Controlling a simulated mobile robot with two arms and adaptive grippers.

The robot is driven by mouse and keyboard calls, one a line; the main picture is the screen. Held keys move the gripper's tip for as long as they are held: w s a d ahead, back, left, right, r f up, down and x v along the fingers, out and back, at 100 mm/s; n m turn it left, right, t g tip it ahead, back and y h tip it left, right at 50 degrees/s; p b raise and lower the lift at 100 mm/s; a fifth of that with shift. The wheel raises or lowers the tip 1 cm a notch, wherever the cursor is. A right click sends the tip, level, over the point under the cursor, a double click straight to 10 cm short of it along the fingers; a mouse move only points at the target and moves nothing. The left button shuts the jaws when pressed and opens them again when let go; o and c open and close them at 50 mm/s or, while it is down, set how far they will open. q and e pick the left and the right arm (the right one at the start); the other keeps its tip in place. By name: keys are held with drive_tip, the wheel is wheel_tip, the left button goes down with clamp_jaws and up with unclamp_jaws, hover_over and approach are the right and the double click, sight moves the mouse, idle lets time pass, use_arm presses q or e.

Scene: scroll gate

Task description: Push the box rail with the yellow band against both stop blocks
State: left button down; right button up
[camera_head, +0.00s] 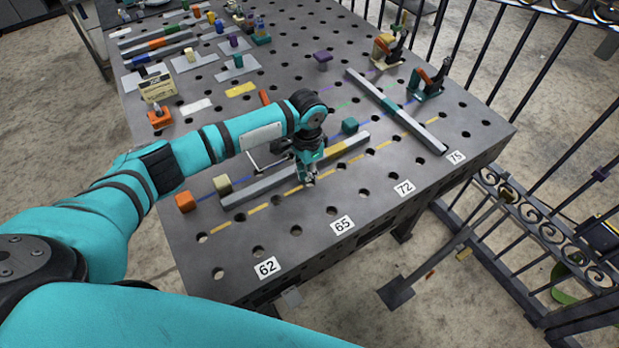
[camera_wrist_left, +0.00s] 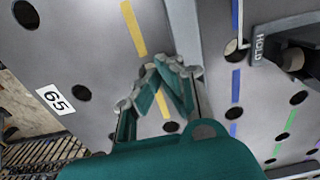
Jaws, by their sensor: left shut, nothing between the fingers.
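The grey box rail (camera_head: 262,187) with the yellow band (camera_head: 338,149) lies slantwise on the perforated table. A beige block (camera_head: 222,184) is close behind its left end and a teal block (camera_head: 349,125) close behind its right part. These look like the stop blocks; I cannot tell whether the rail touches either. My left gripper (camera_head: 309,180) is shut and empty, low at the rail's near side, hiding part of it. In the left wrist view, the shut fingertips (camera_wrist_left: 160,68) are beside the grey rail (camera_wrist_left: 186,30); contact is unclear. My right gripper is out of view.
An orange block (camera_head: 185,202) sits left of the beige one. A clamp marked HOLD (camera_wrist_left: 272,46) stands behind the rail. Another rail (camera_head: 370,90) with a teal band lies to the right, near toggle clamps (camera_head: 429,80). The near table strip by labels 62 and 65 is clear.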

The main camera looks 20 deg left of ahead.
use_arm(q)
drive_tip(key=shift+w+a+f, duration=0.1)
drive_tip(key=shift+w+a, duration=0.3)
drive_tip(key=shift+a, duration=0.2)
drive_tip(key=shift+w+a, duration=0.4)
drive_tip(key=shift+a, duration=0.15)
drive_tip(key=shift+s+d+p, duration=0.35)
drive_tip(key=shift+d+p, duration=0.15)
drive_tip(key=shift+p, duration=0.1)
drive_tip(key=shift+s+d+p, duration=0.25)
drive_tip(key=shift+d+p, duration=0.05)
drive_tip(key=shift+d, duration=0.2)
